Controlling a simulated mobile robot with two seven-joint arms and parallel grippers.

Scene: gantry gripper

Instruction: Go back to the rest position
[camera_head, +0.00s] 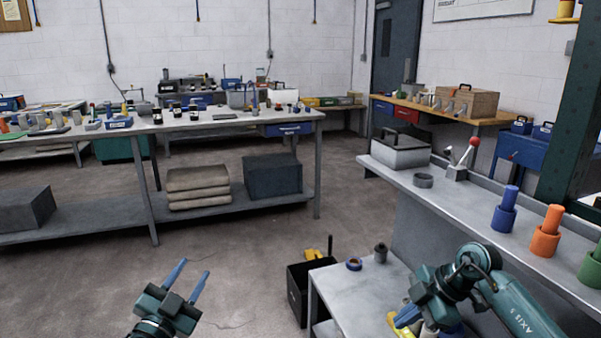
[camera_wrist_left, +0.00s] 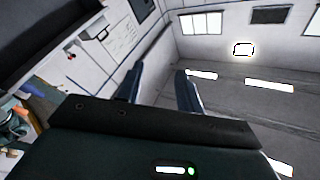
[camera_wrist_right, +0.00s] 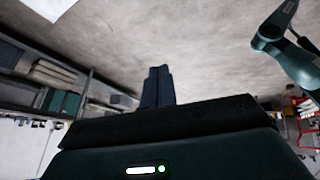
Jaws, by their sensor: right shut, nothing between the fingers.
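My left gripper (camera_head: 193,270) is at the bottom left of the head view, above the floor, with its two blue fingers spread apart and nothing between them. In the left wrist view its fingers (camera_wrist_left: 158,88) also stand apart, with wall and ceiling behind them. My right gripper (camera_head: 406,315) is at the lower right of the head view, over a small low table. Its fingers point down to the left and are partly hard to make out there. In the right wrist view its fingers (camera_wrist_right: 158,85) are pressed together, with nothing held.
The right workbench (camera_head: 465,208) holds blue, orange and green pegs and a red-knobbed lever (camera_head: 474,142). Open floor lies around my left gripper.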

